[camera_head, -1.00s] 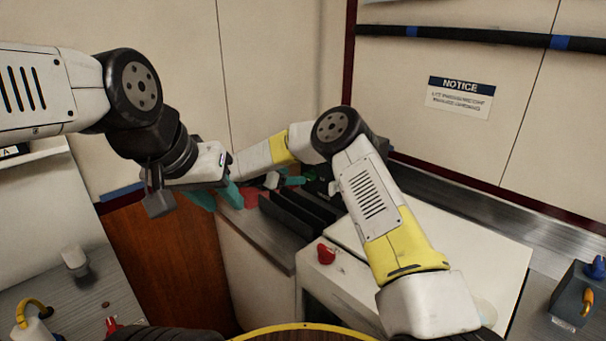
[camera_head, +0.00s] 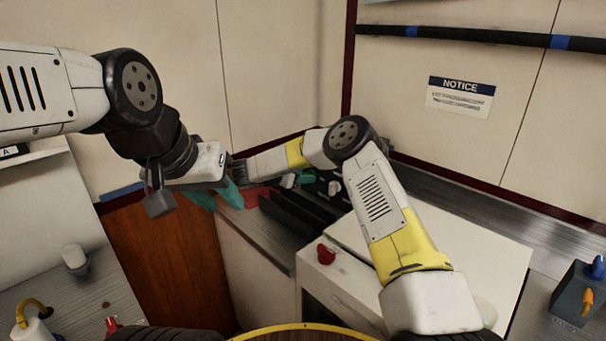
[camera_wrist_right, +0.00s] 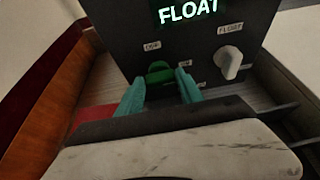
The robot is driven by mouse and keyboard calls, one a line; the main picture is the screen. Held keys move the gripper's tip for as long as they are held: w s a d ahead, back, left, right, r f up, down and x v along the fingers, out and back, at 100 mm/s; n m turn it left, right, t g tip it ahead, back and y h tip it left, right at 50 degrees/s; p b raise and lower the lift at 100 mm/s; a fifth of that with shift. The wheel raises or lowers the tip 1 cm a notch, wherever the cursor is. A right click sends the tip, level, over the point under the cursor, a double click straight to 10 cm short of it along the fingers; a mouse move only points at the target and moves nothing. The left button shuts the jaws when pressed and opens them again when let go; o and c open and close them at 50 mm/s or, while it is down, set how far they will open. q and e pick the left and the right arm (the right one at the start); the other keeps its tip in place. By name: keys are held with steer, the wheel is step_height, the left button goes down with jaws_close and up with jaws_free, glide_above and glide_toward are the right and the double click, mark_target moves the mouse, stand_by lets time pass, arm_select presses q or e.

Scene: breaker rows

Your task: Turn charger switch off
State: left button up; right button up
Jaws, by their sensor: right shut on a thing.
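The charger is a black panel (camera_wrist_right: 125,45) with a lit green FLOAT display (camera_wrist_right: 188,10) in the right wrist view. A green switch knob (camera_wrist_right: 158,70) sits on it between small labels, too blurred to read surely. My right gripper (camera_wrist_right: 161,79) has its teal fingers on either side of the green knob and is shut on it. In the head view, my right gripper (camera_head: 305,179) is at the charger in the back corner, partly hidden by my arm. My left gripper (camera_head: 215,196) hangs left of it, empty, with its teal fingers apart.
A white knob (camera_wrist_right: 229,64) is on the same panel, right of the green one. A red thing (camera_head: 262,196) lies on the counter near the charger. Black dividers (camera_head: 300,212) stand in front. A red knob (camera_head: 326,254) is on the white cabinet (camera_head: 450,245).

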stand_by(0.3)
steer(key=shift+w+a+f+n+g+h, duration=0.1)
steer(key=shift+w+a+n+g+h, duration=0.1)
steer(key=shift+n+g+h, duration=0.7)
steer(key=shift+w+a+f+n+g+h, duration=0.15)
steer(key=shift+n+h, duration=0.25)
steer(key=shift+n, duration=1)
steer(key=o, duration=1.4)
steer(key=shift+r, duration=0.1)
steer(key=shift+v, duration=3.9)
steer(key=shift+c, duration=0.4)
